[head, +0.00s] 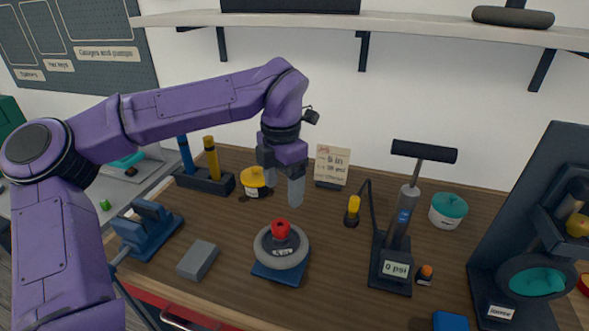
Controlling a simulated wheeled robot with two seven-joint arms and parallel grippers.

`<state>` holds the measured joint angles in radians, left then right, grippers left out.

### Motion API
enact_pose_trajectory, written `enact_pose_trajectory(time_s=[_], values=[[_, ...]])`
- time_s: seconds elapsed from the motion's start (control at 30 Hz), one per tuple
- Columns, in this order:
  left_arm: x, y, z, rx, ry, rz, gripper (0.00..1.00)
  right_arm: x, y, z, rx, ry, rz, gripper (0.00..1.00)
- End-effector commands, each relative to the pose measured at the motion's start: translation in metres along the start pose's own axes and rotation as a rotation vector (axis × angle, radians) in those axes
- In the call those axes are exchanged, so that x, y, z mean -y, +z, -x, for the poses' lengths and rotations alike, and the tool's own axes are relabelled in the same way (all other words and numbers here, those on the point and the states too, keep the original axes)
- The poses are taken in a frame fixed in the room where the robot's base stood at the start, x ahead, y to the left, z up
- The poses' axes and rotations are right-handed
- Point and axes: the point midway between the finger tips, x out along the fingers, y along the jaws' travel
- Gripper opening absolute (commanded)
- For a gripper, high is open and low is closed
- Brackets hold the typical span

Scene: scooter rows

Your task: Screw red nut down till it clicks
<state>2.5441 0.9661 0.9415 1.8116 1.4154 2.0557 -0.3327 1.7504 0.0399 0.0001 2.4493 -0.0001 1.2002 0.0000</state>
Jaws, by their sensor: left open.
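The red nut (281,230) sits on top at the centre of a small grey wheel (267,250), which lies flat on a blue base (277,273) near the front of the wooden bench. My left gripper (283,200) points down behind and above the nut, with its two grey fingers apart and nothing between them. It is not touching the nut as far as I can see. The nut's lower end and the thread are hidden. My right gripper does not show.
A yellow tin (252,182) stands left of the gripper, and a card (332,165) behind. A grey block (198,260) and a blue vise (147,230) lie left of the wheel.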

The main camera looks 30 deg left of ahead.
Motion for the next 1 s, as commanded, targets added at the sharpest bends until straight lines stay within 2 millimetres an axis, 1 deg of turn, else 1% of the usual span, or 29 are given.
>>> enact_pose_trajectory(time_s=[0.07, 0.17, 0.3, 0.4, 0.5, 0.63, 0.87, 0.9, 0.97, 1.0], values=[[-0.001, -0.002, -0.009, -0.002, -0.004, 0.001, 0.74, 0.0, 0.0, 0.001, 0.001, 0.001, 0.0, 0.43], [-0.002, -0.003, -0.028, -0.005, -0.005, 0.004, 0.74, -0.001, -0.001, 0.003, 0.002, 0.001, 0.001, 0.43], [-0.002, -0.003, -0.059, -0.006, -0.004, 0.004, 0.74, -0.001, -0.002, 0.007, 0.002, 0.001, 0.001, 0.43], [-0.001, -0.003, -0.078, -0.005, -0.003, 0.004, 0.74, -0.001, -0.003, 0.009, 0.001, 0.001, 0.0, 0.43], [-0.002, -0.002, -0.092, -0.003, -0.001, 0.004, 0.74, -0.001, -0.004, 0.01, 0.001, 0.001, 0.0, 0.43], [-0.001, -0.002, -0.102, -0.001, -0.001, 0.002, 0.74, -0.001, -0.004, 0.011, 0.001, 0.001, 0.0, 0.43], [-0.001, -0.001, -0.103, 0.0, 0.0, 0.001, 0.74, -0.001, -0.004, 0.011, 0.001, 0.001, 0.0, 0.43], [-0.001, -0.001, -0.103, 0.0, 0.0, 0.001, 0.67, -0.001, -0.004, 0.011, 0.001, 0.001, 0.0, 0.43], [-0.001, -0.001, -0.103, -0.001, 0.0, 0.001, 0.48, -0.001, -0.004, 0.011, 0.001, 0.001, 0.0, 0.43], [-0.001, -0.001, -0.103, -0.001, 0.0, 0.001, 0.35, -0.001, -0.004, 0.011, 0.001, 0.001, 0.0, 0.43]])
